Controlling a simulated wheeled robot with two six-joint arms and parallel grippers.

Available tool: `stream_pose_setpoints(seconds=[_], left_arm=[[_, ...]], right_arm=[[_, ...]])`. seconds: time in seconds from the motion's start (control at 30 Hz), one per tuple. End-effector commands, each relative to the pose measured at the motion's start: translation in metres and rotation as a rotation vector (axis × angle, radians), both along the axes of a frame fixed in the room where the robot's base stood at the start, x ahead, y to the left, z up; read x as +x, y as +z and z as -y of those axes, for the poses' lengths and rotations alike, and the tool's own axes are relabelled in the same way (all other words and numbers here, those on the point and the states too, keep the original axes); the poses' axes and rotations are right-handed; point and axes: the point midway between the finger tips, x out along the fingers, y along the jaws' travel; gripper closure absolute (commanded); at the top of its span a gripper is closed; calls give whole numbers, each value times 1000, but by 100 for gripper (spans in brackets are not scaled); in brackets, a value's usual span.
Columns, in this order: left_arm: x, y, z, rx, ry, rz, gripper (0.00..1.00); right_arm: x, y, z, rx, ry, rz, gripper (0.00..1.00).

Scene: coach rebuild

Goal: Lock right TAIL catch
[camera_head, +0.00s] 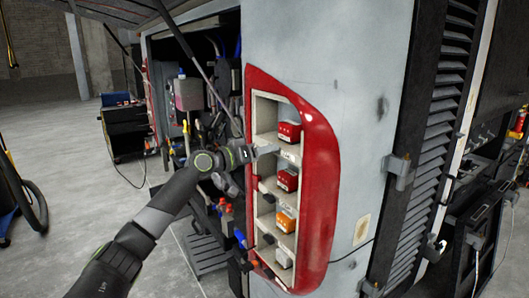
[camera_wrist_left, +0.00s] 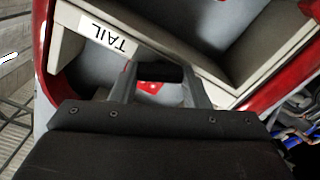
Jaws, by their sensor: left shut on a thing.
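A red-rimmed lamp housing (camera_head: 322,150) is set in the pale coach body and holds a column of lamp units in open compartments. The top red unit (camera_head: 289,132) sits above my left gripper (camera_head: 266,150), and a second red unit (camera_head: 287,180) sits below it. In the left wrist view, a TAIL label (camera_wrist_left: 104,36) appears upside down on a pale divider. There my left gripper (camera_wrist_left: 160,88) is shut on a small dark piece (camera_wrist_left: 160,72), which looks like the catch. A bit of red shows behind it. Whether the catch is turned cannot be told. My right gripper is out of view.
An orange unit (camera_head: 286,220) and a white unit (camera_head: 283,258) fill the lower compartments. Left of the housing is an open bay with hoses and a strut (camera_head: 190,55). A black louvred panel (camera_head: 440,130) stands to the right. Open floor lies at left.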

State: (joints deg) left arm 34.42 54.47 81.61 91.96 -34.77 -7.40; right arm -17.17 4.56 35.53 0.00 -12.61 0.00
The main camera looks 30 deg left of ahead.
Motion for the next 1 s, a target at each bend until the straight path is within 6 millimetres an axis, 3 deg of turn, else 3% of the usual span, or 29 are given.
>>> stream_pose_setpoints(seconds=[1.0], left_arm=[[1, 1, -2, -859, 3, -353, 81]], right_arm=[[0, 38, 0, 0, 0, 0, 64]])
